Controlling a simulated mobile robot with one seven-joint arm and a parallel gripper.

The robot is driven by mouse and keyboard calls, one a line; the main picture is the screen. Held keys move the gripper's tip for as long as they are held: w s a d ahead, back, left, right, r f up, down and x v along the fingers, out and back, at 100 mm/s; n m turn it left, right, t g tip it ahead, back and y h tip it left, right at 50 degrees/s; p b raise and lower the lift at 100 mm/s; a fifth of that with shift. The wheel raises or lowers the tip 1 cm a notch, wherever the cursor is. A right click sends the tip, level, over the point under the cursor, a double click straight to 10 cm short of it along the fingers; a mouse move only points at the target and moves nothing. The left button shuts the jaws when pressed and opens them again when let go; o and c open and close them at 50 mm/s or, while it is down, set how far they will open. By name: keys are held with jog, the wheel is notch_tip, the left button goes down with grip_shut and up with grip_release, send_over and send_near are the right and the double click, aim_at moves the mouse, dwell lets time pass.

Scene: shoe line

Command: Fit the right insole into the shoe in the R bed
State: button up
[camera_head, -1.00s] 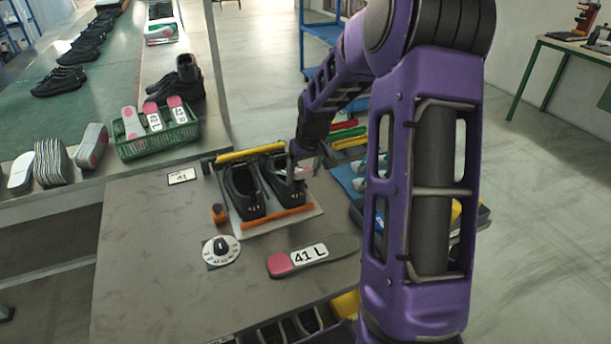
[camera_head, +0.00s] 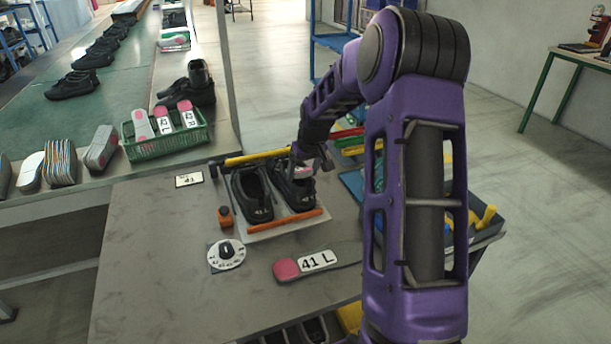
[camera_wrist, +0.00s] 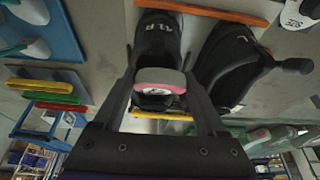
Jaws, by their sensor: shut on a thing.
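My gripper (camera_wrist: 168,100) is shut on the right insole (camera_wrist: 160,78), whose grey and pink end shows between the fingers in the wrist view. The shoe in the R bed (camera_wrist: 157,42), black and marked 41 R, lies just beyond the insole there. In the head view this shoe (camera_head: 292,190) is the right one of a pair on a pale plate, and my gripper (camera_head: 311,163) is at its far end. The insole's front is hidden, and I cannot tell how far it sits inside the shoe.
The left shoe (camera_head: 252,197) stands close beside it. A yellow bar (camera_head: 250,157) and an orange bar (camera_head: 286,221) border the plate. A 41 L insole (camera_head: 318,262) and a dial (camera_head: 227,254) lie in front. A green basket (camera_head: 165,140) holds insoles at the left.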

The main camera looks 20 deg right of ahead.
jog(key=shift+w+f+b, duration=0.45)
jog(key=shift+w, duration=0.4)
jog(key=shift+s+f+t+b, duration=0.1)
jog(key=shift+f+t+b, duration=0.45)
jog(key=shift+b, duration=0.5)
jog(key=shift+s+f+b, duration=0.2)
jog(key=shift+f+b, duration=0.1)
jog(key=shift+b, duration=0.05)
jog(key=o, duration=1.3)
jog(key=shift+s+f, duration=0.1)
jog(key=shift+c, duration=0.2)
jog(key=shift+a, duration=0.1)
jog(key=shift+w+a+r+p, duration=0.1)
jog(key=shift+w+r+p, duration=0.1)
jog(key=shift+r+p, duration=0.85)
jog(key=shift+r, duration=0.65)
